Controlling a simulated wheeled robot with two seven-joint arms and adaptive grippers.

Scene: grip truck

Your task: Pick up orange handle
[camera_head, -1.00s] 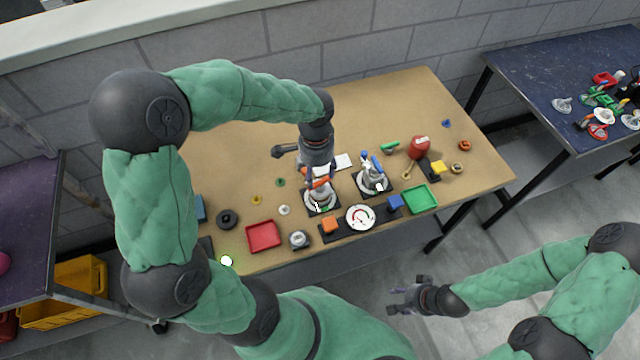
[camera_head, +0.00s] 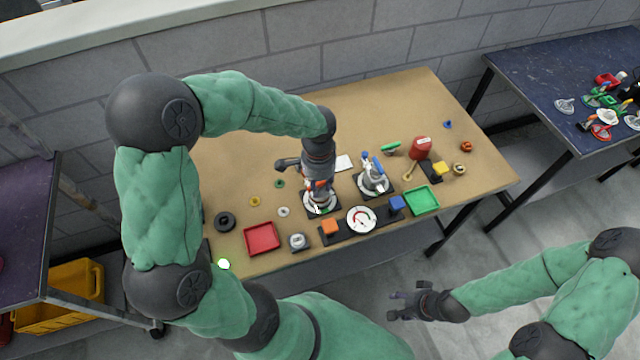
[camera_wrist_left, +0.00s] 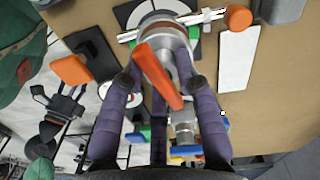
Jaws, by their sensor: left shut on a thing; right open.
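The orange handle (camera_wrist_left: 160,75) is a flat tapered bar on top of a round grey metal valve (camera_wrist_left: 165,35) in the left wrist view. My left gripper (camera_wrist_left: 160,85) is over the valve from above, its fingers on both sides of the handle and closed in on it. In the head view my left gripper (camera_head: 319,186) hides most of the handle, and the valve stands on a black base plate (camera_head: 308,210). My right gripper (camera_head: 398,303) is open and empty, off the table's front edge.
A second grey valve with a blue handle (camera_head: 373,175) stands close on the right. A red tray (camera_head: 262,238), a green tray (camera_head: 421,200), a white gauge (camera_head: 361,219) and an orange block (camera_head: 330,227) lie nearby. The table's back left is fairly clear.

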